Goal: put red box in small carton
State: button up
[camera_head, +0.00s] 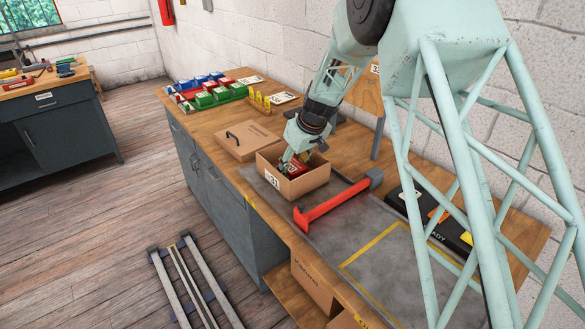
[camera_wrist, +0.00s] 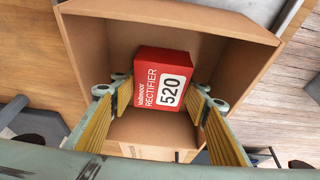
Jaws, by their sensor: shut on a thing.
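The red box (camera_wrist: 160,76), marked RECTIFIER 520, is between the yellow-padded fingers of my gripper (camera_wrist: 158,98) in the wrist view. My gripper is shut on it. The small carton (camera_wrist: 188,20) is open, and its brown walls surround the red box in the wrist view. In the head view the carton (camera_head: 312,182) stands on the workbench, with my gripper (camera_head: 292,168) reaching down into it. The red box (camera_head: 292,170) shows inside the carton, partly hidden by my gripper. I cannot tell whether the box touches the carton floor.
A red bar-shaped fixture (camera_head: 335,203) lies just in front. Red, blue and green bins (camera_head: 215,92) stand at the far end. A grey mat (camera_head: 395,270) has clear room nearer the camera.

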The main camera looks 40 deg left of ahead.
jog(key=shift+f, duration=0.1)
dwell(0.3)
jog(key=o, duration=0.9)
jog(key=shift+r, duration=0.25)
jog(key=shift+d+r, duration=0.1)
jog(key=shift+r, duration=0.2)
jog(key=p+v, duration=0.1)
jog(key=v, duration=1)
jog(key=shift+s+d+r, duration=0.1)
jog(key=shift+d, duration=0.1)
